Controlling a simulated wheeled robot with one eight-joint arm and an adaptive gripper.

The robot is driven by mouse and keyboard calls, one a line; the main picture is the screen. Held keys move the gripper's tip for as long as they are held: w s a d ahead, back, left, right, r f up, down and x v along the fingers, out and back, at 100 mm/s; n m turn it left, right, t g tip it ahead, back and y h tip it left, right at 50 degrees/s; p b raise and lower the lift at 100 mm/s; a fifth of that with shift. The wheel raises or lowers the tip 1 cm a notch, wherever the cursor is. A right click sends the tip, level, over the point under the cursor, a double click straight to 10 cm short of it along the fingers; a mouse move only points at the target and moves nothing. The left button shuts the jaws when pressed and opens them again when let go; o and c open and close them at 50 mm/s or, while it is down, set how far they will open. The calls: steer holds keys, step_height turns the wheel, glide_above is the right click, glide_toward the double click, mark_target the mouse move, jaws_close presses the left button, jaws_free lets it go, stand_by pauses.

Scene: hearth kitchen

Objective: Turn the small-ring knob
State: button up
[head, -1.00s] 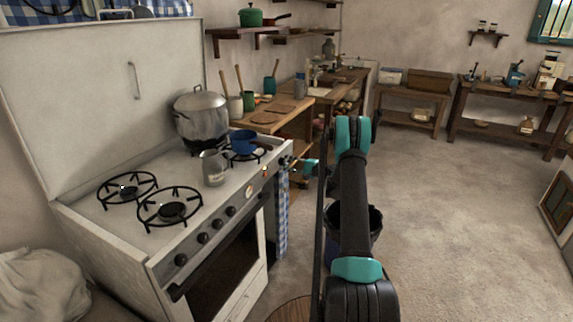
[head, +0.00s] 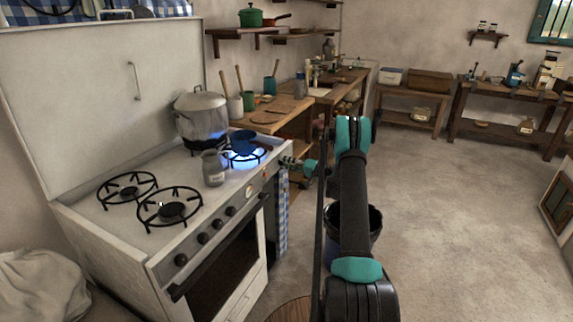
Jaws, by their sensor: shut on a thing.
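The white stove (head: 105,242) stands at the left with a row of dark knobs (head: 203,238) along its front. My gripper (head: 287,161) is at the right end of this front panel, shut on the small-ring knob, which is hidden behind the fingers. The knob's angle cannot be seen.
A large lidded pot (head: 201,116) and a grey metal jug (head: 213,168) stand on the stove. Two front-left burners (head: 172,209) are bare and unlit. A dark bucket (head: 373,222) stands behind my arm. The floor at right is clear.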

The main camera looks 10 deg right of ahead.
steer(key=shift+s, duration=0.1)
stand_by(0.3)
steer(key=o, duration=1.2)
steer(key=shift+c, duration=0.2)
steer(key=v, duration=1.2)
